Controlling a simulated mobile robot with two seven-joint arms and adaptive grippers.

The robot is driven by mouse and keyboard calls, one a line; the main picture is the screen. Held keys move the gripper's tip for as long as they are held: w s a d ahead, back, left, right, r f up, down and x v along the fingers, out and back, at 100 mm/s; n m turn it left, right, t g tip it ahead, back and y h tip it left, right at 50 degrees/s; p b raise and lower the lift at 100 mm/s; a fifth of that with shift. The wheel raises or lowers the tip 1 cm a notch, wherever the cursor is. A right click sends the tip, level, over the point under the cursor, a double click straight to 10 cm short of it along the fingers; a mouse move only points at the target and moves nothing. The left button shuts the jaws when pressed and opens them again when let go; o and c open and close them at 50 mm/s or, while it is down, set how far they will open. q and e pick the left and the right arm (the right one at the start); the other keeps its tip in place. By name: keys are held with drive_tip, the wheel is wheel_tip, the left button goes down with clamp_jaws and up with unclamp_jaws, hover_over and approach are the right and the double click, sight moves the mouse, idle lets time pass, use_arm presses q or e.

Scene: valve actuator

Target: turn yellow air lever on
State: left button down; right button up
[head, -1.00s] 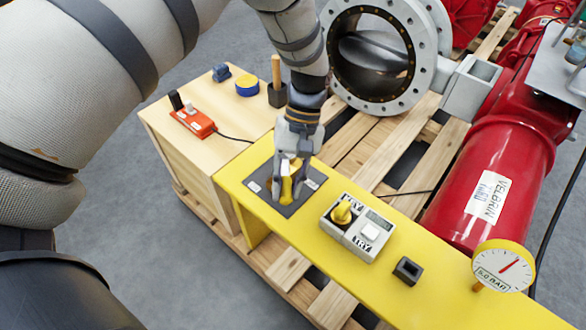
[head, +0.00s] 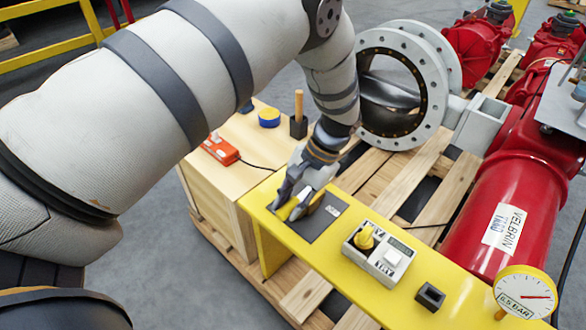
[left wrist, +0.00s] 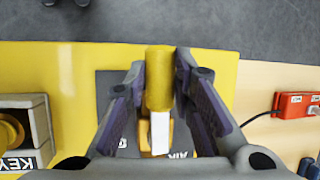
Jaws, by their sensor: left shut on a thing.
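The yellow air lever (head: 288,210) sits on a dark grey plate (head: 327,216) on the yellow bench. In the head view it points to the lower left, toward the bench's near edge. My left gripper (head: 293,203) is shut on it, and the fingers hide part of it. In the left wrist view the lever (left wrist: 159,80) lies between the two fingers, with a white strip on it. The word AIR shows partly on the plate beside it. My right gripper is not in view.
A grey box with a yellow key knob (head: 364,238) stands right of the plate. Beyond it are a small black socket (head: 430,297) and a pressure gauge (head: 525,295), its needle pointing right. An orange box (head: 220,149) lies on the wooden crate. A red actuator (head: 500,210) stands behind.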

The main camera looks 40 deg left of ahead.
use_arm(q)
drive_tip(key=shift+a, duration=0.2)
idle(0.4)
drive_tip(key=c, duration=1.4)
unclamp_jaws()
drive_tip(key=shift+o, duration=0.2)
drive_tip(key=v, duration=1.2)
drive_tip(key=shift+s+d, duration=0.1)
drive_tip(key=shift+d, duration=0.05)
